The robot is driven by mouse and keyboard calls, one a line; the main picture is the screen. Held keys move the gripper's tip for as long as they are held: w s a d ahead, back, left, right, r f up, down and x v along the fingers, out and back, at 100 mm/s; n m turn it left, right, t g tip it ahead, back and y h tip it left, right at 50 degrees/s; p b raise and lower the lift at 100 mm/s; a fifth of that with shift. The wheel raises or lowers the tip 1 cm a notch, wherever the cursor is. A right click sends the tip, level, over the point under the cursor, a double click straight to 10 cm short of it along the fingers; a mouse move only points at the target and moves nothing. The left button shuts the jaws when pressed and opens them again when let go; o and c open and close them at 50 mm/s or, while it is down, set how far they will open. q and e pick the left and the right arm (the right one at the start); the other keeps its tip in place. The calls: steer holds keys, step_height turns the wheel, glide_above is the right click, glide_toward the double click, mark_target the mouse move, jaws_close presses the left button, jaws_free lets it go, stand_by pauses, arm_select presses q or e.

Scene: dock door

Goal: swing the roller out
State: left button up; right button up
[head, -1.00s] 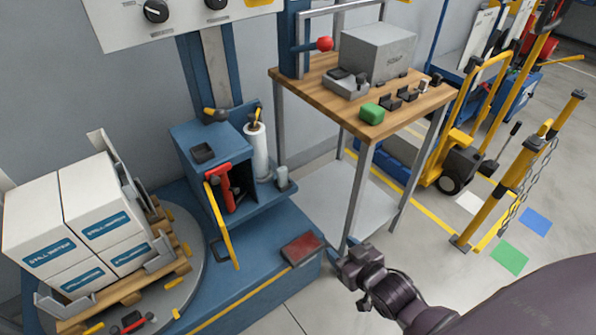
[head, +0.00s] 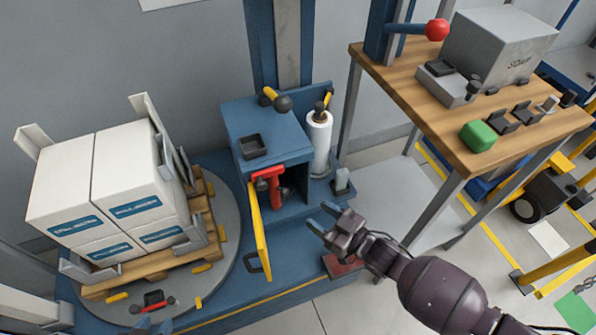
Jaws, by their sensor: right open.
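The white roller (head: 319,143) stands upright on a blue carriage beside an open blue cabinet (head: 262,127). A black and yellow handle (head: 324,103) is at its top. My right gripper (head: 322,217) is open and empty, in front of and below the roller, apart from it.
A red tool (head: 269,187) sits in the cabinet opening. Stacked white boxes (head: 131,185) stand on a pallet on the grey turntable (head: 226,233). At right, a wooden-topped table (head: 437,119) carries a grey box, a green block (head: 478,136) and small black parts.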

mark_target(287, 194)
steer(key=shift+y, duration=0.3)
steer(key=x, duration=0.3)
steer(key=b+x, duration=0.1)
steer(key=x, duration=0.3)
steer(key=r+x, duration=0.1)
steer(key=x, duration=0.2)
steer(key=shift+a+b, duration=0.4)
steer(key=shift+a, duration=0.05)
arm_select(q)
steer(key=shift+s+a+f, duration=0.15)
steer(key=shift+s+f, duration=0.45)
steer(key=shift+f, duration=0.3)
arm_select(e)
steer(key=shift+r, duration=0.1)
steer(key=shift+c, duration=0.2)
arm_select(q)
steer(key=shift+w+r, duration=0.1)
steer(key=shift+w, duration=0.05)
arm_select(e)
jaws_close()
